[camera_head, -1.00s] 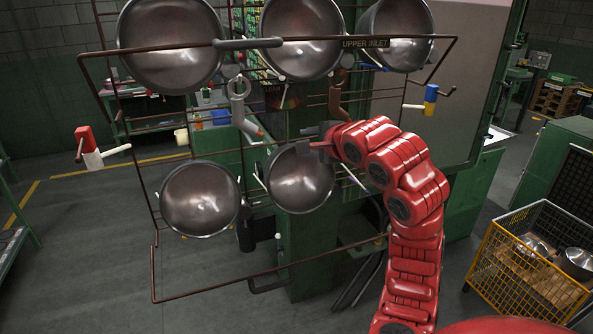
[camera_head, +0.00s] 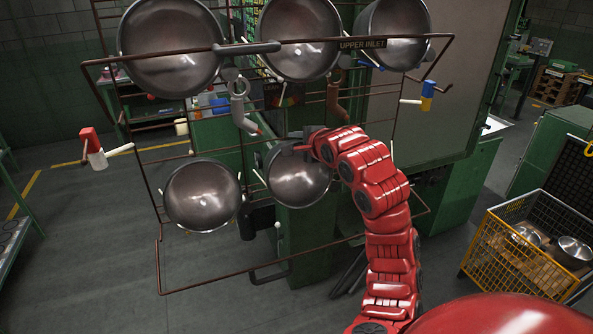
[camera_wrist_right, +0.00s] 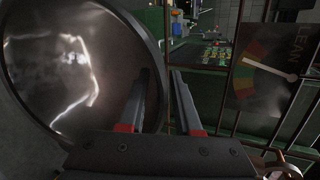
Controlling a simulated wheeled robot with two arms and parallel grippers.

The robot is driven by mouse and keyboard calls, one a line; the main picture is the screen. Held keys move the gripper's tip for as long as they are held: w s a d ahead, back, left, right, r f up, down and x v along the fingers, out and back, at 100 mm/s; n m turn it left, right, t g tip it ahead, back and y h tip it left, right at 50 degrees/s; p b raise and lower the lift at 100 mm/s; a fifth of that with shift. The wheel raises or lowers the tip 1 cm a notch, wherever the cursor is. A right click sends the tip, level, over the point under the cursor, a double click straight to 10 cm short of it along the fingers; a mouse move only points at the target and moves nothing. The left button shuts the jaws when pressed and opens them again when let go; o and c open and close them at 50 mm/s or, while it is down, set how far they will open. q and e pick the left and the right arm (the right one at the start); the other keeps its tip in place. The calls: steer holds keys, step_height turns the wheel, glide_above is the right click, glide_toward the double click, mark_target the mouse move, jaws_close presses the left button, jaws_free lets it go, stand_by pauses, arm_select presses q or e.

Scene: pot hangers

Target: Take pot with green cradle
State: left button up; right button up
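A steel pot (camera_head: 300,182) hangs in the lower row of the rack, right of another pot (camera_head: 202,195). I cannot make out a green cradle on it. My right gripper (camera_head: 290,150) is at this pot's upper rim. In the right wrist view the pot (camera_wrist_right: 70,75) fills the left side. The gripper (camera_wrist_right: 168,100) is open there, one finger in front of the pot's inside and the other past its rim. Whether either finger touches is unclear. My left gripper is not in view.
Several larger pots (camera_head: 172,48) hang in the upper row. The brown wire rack (camera_head: 225,277) has red-white (camera_head: 92,146) and blue-yellow (camera_head: 427,95) handles at its sides. A dial plate (camera_wrist_right: 268,75) is beside the pot. A yellow crate (camera_head: 515,262) holding pots stands at right.

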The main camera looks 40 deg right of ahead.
jaws_close()
stand_by(1.1)
